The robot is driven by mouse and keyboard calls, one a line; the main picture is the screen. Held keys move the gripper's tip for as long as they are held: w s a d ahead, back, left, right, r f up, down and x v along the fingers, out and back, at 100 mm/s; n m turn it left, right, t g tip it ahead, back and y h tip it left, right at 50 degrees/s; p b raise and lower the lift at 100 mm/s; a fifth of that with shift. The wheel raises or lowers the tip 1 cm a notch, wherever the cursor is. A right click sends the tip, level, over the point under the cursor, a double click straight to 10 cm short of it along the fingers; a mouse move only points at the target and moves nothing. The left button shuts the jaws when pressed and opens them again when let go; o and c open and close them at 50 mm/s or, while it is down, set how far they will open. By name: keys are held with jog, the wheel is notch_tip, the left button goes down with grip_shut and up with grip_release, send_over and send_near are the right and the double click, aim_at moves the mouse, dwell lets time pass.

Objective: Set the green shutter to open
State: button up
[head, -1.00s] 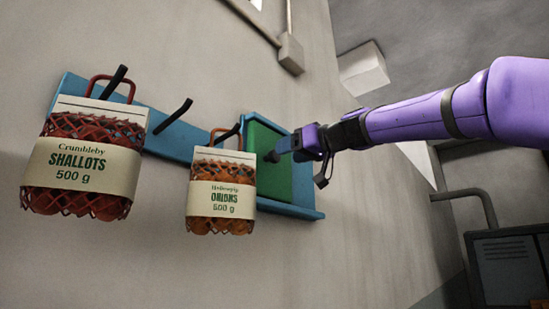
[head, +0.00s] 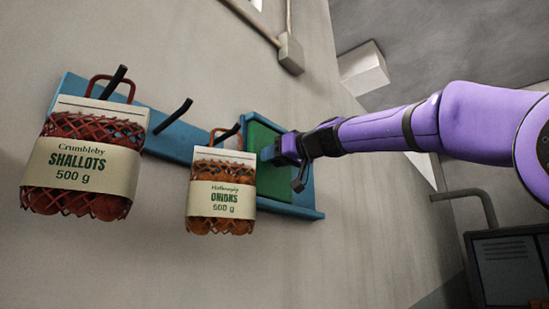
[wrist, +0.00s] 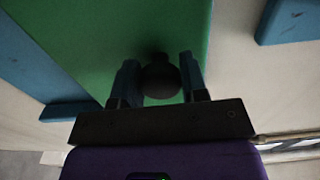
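The green shutter (head: 262,137) is a flat panel in a blue frame (head: 297,211) on the wall, right of the onions. My gripper (head: 277,151) is at the shutter's face and hides its dark knob in the head view. In the wrist view the shutter (wrist: 95,40) fills the upper left and middle. The round dark knob (wrist: 160,80) sits between the two fingers of my gripper (wrist: 159,75), one on each side. I cannot tell whether the fingers press on the knob or stand just clear of it.
A blue rail (head: 172,135) with dark pegs runs left of the shutter. A net sack of shallots (head: 78,165) and a net sack of onions (head: 221,195) hang from it. The onion sack is close to the shutter's left edge. The wall below is clear.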

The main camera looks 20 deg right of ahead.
grip_shut()
jog(key=w+d, duration=0.9)
jog(key=d, duration=0.4)
jog(key=shift+d, duration=0.3)
jog(key=shift+r, duration=0.1)
jog(key=o, duration=1)
grip_release()
jog(key=shift+w+d, duration=0.1)
jog(key=shift+d, duration=0.1)
jog(key=shift+a, duration=0.1)
jog(key=v, duration=1)
jog(key=shift+s+d, duration=0.25)
jog(key=shift+s, duration=0.1)
